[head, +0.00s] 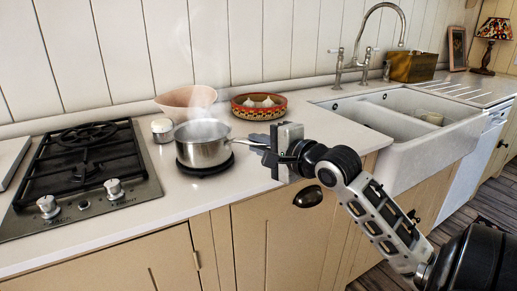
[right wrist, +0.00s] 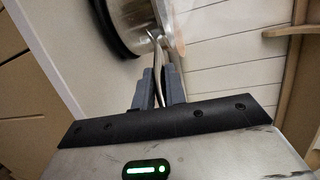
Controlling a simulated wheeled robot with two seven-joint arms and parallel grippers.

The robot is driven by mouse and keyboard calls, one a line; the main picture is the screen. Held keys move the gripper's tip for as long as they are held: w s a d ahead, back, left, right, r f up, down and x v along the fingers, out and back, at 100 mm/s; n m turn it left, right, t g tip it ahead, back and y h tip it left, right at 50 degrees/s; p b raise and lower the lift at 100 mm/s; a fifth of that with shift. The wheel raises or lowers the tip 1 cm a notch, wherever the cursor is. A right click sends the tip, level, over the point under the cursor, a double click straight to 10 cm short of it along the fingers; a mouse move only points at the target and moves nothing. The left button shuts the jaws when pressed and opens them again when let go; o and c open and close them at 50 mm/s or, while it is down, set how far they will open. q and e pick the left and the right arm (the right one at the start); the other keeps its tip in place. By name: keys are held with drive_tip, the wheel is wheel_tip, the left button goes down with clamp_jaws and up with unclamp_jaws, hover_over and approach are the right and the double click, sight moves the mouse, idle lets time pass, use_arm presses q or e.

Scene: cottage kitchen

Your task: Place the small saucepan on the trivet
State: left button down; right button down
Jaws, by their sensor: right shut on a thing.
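The small saucepan (head: 204,148) is shiny steel and steam rises from it. In the head view it is at or just above the dark round trivet (head: 206,170); I cannot tell whether they touch. The pan looks level, and its handle points right. My right gripper (head: 264,146) is shut on the handle. In the right wrist view the fingers (right wrist: 162,88) close around the handle (right wrist: 160,50), with part of the pan (right wrist: 155,15) and the dark trivet edge (right wrist: 118,30) beyond. My left gripper is not in view.
A gas hob (head: 84,170) lies left of the pan. A small lidded jar (head: 162,130) and a pinkish bowl (head: 186,101) stand close behind it. A patterned dish of garlic (head: 259,107) is behind the gripper. The sink (head: 426,130) is at right. The counter front is clear.

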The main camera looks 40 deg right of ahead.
drive_tip(key=c, duration=1.4)
unclamp_jaws()
drive_tip(key=shift+f, duration=0.1)
drive_tip(key=shift+c, duration=0.2)
